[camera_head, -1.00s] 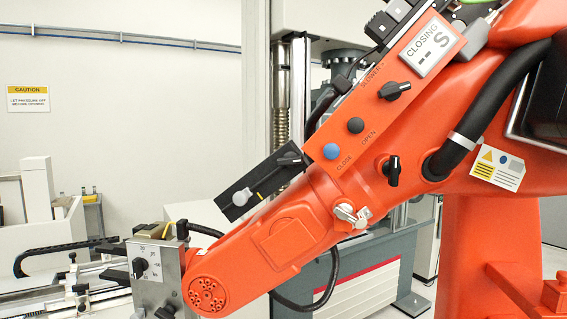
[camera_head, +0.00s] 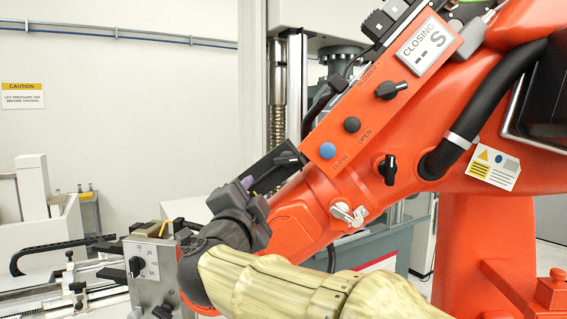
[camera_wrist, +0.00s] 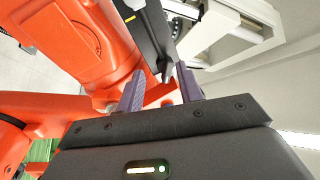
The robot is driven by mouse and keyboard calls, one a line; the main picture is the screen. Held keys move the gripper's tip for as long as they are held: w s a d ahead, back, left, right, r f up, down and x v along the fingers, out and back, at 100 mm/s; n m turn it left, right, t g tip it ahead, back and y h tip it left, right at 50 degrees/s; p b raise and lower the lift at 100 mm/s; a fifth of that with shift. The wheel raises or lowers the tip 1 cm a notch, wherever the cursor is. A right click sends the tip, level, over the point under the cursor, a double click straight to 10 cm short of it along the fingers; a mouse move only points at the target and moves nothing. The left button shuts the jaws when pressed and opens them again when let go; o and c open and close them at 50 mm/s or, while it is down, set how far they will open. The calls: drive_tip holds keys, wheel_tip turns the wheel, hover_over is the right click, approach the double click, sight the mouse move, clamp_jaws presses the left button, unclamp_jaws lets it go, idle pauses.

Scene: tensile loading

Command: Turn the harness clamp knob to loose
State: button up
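A long black box on the orange arm carries a grey lever-like knob (camera_wrist: 168,74) at its end. No label naming the harness clamp is readable, so I cannot be sure this is its knob. In the wrist view my gripper (camera_wrist: 161,73) is open, its two purple fingers on either side of that knob with gaps visible. In the head view my gripper (camera_head: 248,184) is at the lower end of the black box (camera_head: 277,168) and hides the grey knob. A silver wing knob (camera_head: 347,213) sits lower on the orange arm.
Black knobs (camera_head: 391,90) (camera_head: 388,168) and blue and black buttons (camera_head: 327,151) are on the orange arm nearby. A metal block with a black dial (camera_head: 137,266) stands below left.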

sight(285, 161)
drive_tip(key=s+r+m+g+h, duration=0.2)
drive_tip(key=s+r+m+h, duration=0.2)
drive_tip(key=s+m, duration=0.2)
drive_tip(key=shift+s+a+r+m+g, duration=0.15)
drive_tip(key=shift+s+a+m+g, duration=0.15)
drive_tip(key=shift+s+m, duration=0.15)
drive_tip(key=shift+w, duration=0.1)
drive_tip(key=p+x, duration=0.3)
drive_tip(key=x, duration=0.5)
drive_tip(key=p+x, duration=0.4)
drive_tip(key=x, duration=0.5)
drive_tip(key=shift+d+r, duration=0.15)
drive_tip(key=shift+r, duration=0.1)
drive_tip(key=shift+w+f, duration=0.15)
drive_tip(key=shift+w, duration=0.05)
drive_tip(key=shift+s, duration=0.15)
clamp_jaws()
